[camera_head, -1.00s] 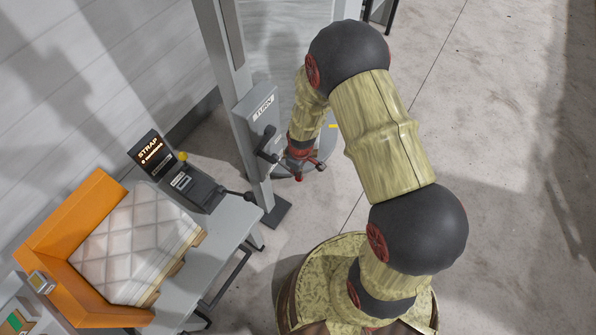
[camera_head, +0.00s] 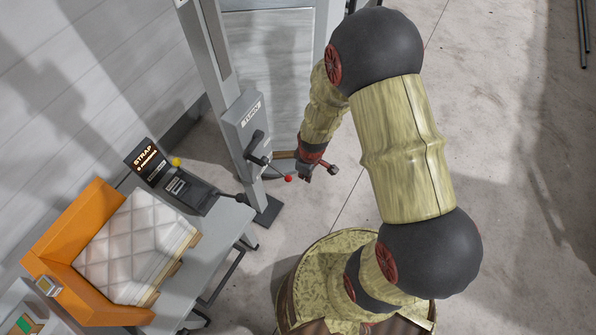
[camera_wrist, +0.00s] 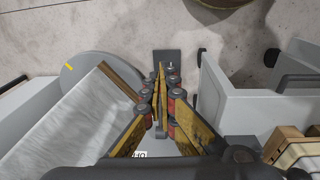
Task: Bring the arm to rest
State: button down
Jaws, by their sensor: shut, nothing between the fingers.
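My gripper (camera_head: 308,172) hangs at the end of my arm in the head view, to the right of the grey TURN box (camera_head: 247,125) on the post. The gripper is shut and empty; its yellow-and-black fingers (camera_wrist: 160,88) meet in the wrist view. A small red-tipped lever (camera_head: 288,178) shows between the TURN box and the gripper. In the head view I cannot tell whether the gripper touches it.
A quilted stack (camera_head: 135,250) lies in an orange corner frame (camera_head: 62,235) on a grey table (camera_head: 228,222). The black STRAP console (camera_head: 172,180) stands behind it. The grey post (camera_head: 215,60) is close to my arm. Concrete floor (camera_head: 500,130) at right is open.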

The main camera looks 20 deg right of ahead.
jog(key=shift+s+d+r, duration=0.2)
jog(key=shift+s, duration=0.15)
dwell(0.4)
jog(key=s+a+r+m+g, duration=0.1)
jog(key=s+r+m+g, duration=0.1)
jog(key=s+r+m, duration=0.3)
jog(key=s+a+r+t, duration=0.1)
jog(key=s+r+t, duration=0.1)
jog(key=r, duration=1)
jog(key=s+a+r+m+t, duration=0.1)
jog(key=s+r+t, duration=0.1)
jog(key=r, duration=1)
jog(key=s+a+r+m+t, duration=0.1)
jog(key=s+r+t, duration=0.1)
jog(key=r, duration=1)
jog(key=shift+s+a, duration=0.3)
jog(key=shift+s, duration=0.35)
